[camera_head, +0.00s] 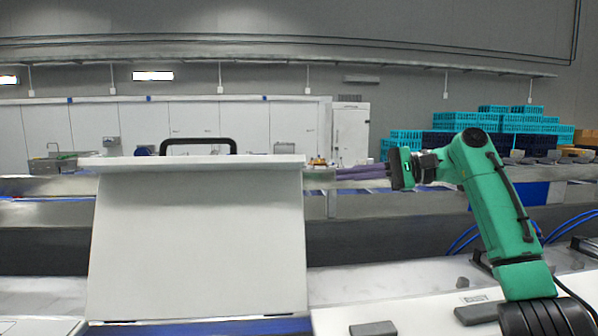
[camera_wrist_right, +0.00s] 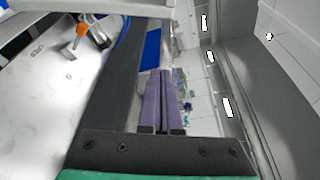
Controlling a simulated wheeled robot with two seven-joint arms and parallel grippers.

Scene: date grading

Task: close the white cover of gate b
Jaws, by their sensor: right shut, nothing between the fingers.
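The white cover (camera_head: 200,245) is a large flat panel in the left half of the head view. It stands raised and faces me, with a lip along its top edge and a black handle (camera_head: 198,143) showing above that edge. My right gripper (camera_head: 340,173) is just right of the cover's top right corner, its purple fingers pointing left, apart from the panel in the picture. In the right wrist view the fingers (camera_wrist_right: 161,78) lie together with nothing between them. My left gripper is out of view. I cannot read a gate letter on the cover.
Metal rails (camera_head: 390,235) run across behind the cover. A white surface (camera_head: 430,318) at the lower right carries small grey blocks (camera_head: 373,328). Blue hoses (camera_head: 465,238) are near my right arm. Teal crates (camera_head: 495,120) are stacked far back right.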

